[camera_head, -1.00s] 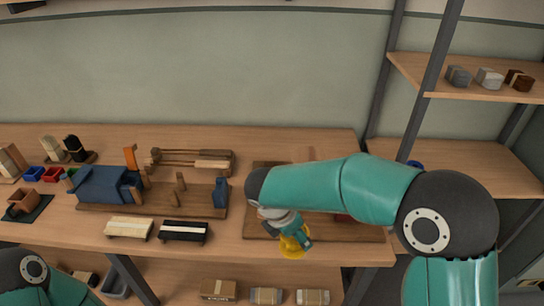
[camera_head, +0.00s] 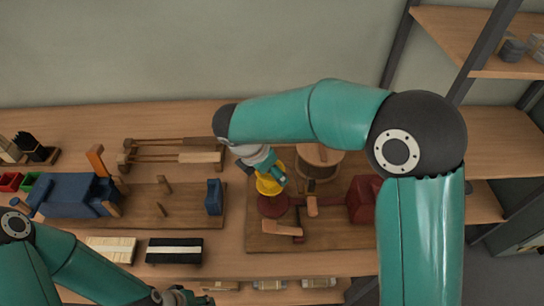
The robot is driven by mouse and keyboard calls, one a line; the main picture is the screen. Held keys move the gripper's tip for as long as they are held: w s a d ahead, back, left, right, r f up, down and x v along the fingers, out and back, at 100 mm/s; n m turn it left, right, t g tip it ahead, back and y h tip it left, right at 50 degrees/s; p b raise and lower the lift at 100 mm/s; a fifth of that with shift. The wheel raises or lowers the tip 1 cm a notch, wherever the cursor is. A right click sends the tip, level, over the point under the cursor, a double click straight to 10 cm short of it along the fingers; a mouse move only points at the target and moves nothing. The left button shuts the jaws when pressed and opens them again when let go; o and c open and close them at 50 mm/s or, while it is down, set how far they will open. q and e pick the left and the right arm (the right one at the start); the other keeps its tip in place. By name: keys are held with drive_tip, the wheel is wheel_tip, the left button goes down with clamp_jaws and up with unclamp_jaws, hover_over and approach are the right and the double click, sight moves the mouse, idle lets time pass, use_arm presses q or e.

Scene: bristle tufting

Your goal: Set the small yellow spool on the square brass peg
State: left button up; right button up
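The small yellow spool (camera_head: 268,187) is at my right gripper (camera_head: 267,176), whose fingers close around it. The spool is over or just above a round dark red base (camera_head: 273,206) on the right-hand wooden board. I cannot tell whether the spool touches that base. The square brass peg is not visible; the spool and gripper cover that area. My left gripper (camera_head: 180,298) is at the bottom edge, partly cut off, in front of the bench. Its fingers are too small and cropped to read.
On the right-hand board (camera_head: 335,232) stand a wooden drum (camera_head: 319,160), a dark red block (camera_head: 364,199) and a wooden lever (camera_head: 284,229). A blue machine (camera_head: 75,195) stands on the left board. A black brush block (camera_head: 174,251) and a pale one (camera_head: 112,249) lie in front.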

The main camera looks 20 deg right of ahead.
sight(274, 187)
drive_tip(key=shift+s+d+f+b, duration=0.1)
drive_tip(key=shift+d+f+b, duration=0.05)
drive_tip(key=shift+f+b, duration=0.8)
drive_tip(key=shift+s+d+f+b, duration=0.1)
drive_tip(key=shift+d+f+b, duration=0.05)
drive_tip(key=shift+f+b, duration=0.75)
drive_tip(key=shift+d, duration=0.1)
drive_tip(key=shift+f, duration=0.15)
drive_tip(key=shift+f+b, duration=0.75)
drive_tip(key=shift+f, duration=0.65)
drive_tip(key=shift+f, duration=0.25)
